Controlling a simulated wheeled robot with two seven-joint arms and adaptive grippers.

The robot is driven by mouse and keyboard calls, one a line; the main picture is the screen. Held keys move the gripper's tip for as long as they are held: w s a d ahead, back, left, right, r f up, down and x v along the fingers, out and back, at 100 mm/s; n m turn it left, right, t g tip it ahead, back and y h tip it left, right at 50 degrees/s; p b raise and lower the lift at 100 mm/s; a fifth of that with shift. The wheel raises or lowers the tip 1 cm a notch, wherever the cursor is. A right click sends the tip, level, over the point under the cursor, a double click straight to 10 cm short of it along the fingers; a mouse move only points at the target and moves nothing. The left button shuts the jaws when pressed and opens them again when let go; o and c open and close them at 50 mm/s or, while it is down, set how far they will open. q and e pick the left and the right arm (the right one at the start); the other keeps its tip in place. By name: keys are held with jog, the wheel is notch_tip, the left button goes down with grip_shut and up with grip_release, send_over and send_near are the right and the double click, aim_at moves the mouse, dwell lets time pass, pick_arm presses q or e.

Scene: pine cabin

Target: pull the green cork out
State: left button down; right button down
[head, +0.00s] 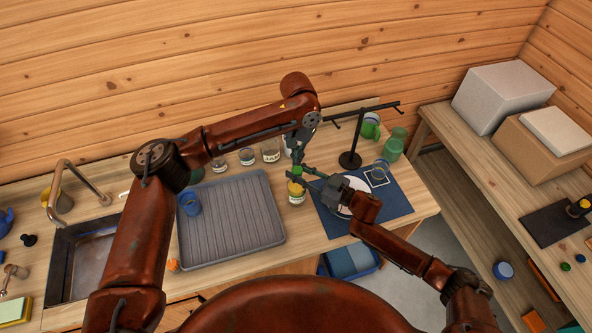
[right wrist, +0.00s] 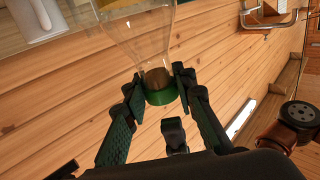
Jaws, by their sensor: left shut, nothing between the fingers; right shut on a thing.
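The green cork (right wrist: 162,96) sits at the neck of a clear glass bottle (right wrist: 146,42) in the right wrist view; its brown inner end shows through the glass. My right gripper (right wrist: 158,88) is shut on the cork, with a finger on each side. In the head view, the cork (head: 297,171) is above a small jar-like vessel with a yellowish band (head: 296,193), and my right gripper (head: 306,177) reaches it from the right. My left gripper (head: 297,158) is shut and empty, just above the cork. Whether the cork has shifted in the neck I cannot tell.
A grey ribbed tray (head: 235,225) lies left of the bottle, with a blue cup (head: 190,204) on it. A blue mat (head: 392,203) is at the right. A black stand (head: 351,158), a green mug (head: 370,127) and several glass jars stand behind.

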pick_arm(q)
jog(key=shift+r, duration=0.4)
pick_arm(e)
jog(key=shift+f, duration=0.15)
jog(key=c, duration=1.5)
grip_release()
jog(key=shift+r, duration=0.2)
jog(key=v, duration=1.2)
